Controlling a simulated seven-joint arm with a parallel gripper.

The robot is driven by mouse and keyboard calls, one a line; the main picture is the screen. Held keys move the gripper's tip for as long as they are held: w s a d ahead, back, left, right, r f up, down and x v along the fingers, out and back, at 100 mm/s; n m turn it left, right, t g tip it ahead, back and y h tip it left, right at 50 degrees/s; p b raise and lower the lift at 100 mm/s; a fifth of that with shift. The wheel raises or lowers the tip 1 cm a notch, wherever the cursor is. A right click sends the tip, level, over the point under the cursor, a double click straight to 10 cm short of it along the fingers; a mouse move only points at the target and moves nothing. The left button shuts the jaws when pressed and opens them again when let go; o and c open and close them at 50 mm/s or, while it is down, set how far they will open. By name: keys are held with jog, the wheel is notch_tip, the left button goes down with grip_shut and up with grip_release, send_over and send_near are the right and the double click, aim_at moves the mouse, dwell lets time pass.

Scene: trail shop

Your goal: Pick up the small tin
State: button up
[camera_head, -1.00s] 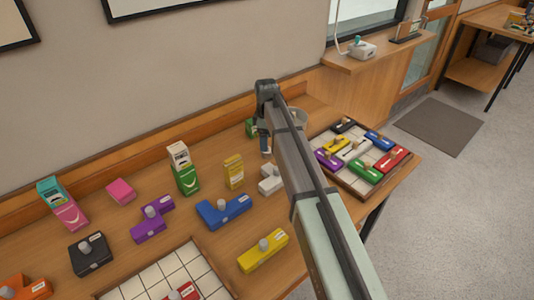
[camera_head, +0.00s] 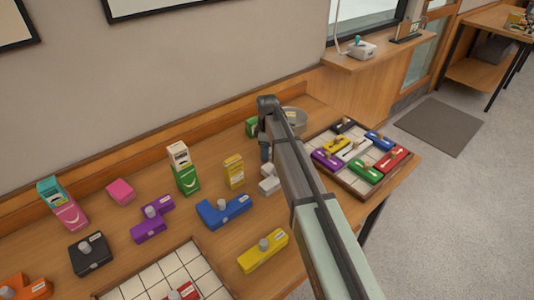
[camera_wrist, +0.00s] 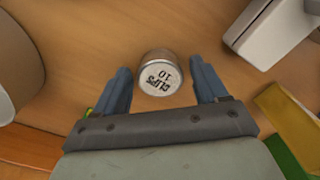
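The small tin is a grey cylinder with a pale lid marked "CLIPS 10" (camera_wrist: 160,78), on the wooden table in the wrist view. My gripper (camera_wrist: 161,70) is open, with one blue-grey finger on each side of the tin and a visible gap on both sides. The tin stands between the fingers in this view; its exact height against the fingertips is hard to tell. In the head view my gripper (camera_head: 265,153) points down over the table, and I cannot make out the tin, which seems hidden by my arm.
A grey round pot (camera_head: 297,117) stands close by, right of my gripper. A white knobbed block (camera_head: 270,181), a yellow box (camera_head: 234,172) and a green item (camera_head: 251,128) are near it on the left. A tray of coloured blocks (camera_head: 342,181) lies to the right.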

jog(key=c, duration=1)
jog(key=shift+o, duration=0.2)
